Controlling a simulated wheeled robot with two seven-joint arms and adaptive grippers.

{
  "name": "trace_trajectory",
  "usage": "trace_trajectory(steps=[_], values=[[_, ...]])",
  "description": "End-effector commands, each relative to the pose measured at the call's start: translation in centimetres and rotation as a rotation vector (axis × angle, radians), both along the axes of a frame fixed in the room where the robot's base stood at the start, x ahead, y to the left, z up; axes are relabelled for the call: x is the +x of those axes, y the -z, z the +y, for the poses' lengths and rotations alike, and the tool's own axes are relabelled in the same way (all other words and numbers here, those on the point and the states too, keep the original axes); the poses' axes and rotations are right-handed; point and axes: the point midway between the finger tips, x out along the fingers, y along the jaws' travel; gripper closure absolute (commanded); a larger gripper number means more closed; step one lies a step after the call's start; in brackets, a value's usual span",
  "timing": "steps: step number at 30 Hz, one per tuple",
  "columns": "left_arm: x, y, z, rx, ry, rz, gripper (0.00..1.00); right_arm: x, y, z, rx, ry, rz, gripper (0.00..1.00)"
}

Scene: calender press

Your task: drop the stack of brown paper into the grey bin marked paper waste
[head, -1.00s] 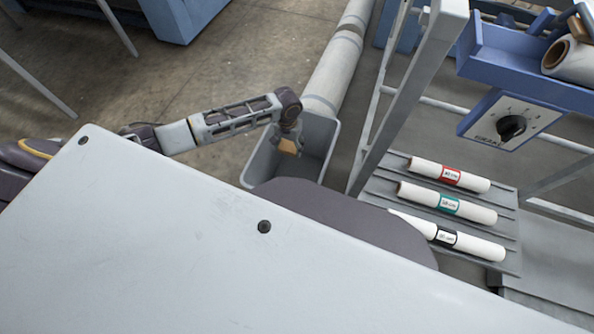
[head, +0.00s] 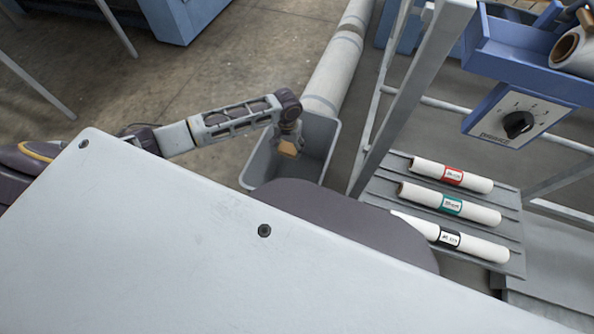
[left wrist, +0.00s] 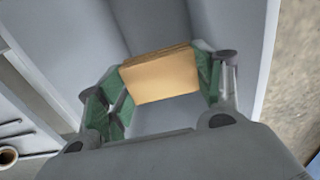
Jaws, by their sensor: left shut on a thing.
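The stack of brown paper (head: 288,149) is a small tan block. In the left wrist view the stack (left wrist: 160,78) sits between the two green-padded fingers of my left gripper (left wrist: 155,85), which is shut on it. In the head view my left gripper (head: 289,140) points down over the mouth of the grey bin (head: 327,150), within its rim. The bin's grey walls (left wrist: 225,25) surround the stack in the left wrist view. I cannot tell how deep the stack hangs. No marking on the bin is readable. My right gripper is not in view.
A long pale roll (head: 335,65) lies on the floor behind the bin. A metal frame post (head: 415,90) stands close on the bin's right. A rack (head: 375,190) holds three white rolls with red, green and black labels. A blue unit with a knob (head: 518,123) is at upper right.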

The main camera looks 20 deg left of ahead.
Motion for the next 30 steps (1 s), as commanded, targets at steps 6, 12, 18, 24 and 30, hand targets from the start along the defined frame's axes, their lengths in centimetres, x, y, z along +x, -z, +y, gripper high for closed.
trace_trajectory(steps=[6, 12, 18, 24, 30], values=[[0.0, 0.0, 0.0, 0.000, 0.000, 0.000, 0.17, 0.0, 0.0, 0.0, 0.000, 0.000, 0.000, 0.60], [0.0, 0.0, 0.0, 0.000, 0.000, 0.000, 0.09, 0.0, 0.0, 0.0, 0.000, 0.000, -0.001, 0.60], [0.0, 0.0, 0.0, 0.000, 0.000, 0.000, 0.09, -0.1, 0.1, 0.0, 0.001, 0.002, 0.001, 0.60], [0.0, -0.5, 0.0, 0.000, 0.000, -0.001, 0.09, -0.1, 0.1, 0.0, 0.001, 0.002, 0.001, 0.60], [0.1, -2.3, 0.0, 0.000, 0.000, -0.002, 0.09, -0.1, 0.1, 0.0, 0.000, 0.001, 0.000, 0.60]])
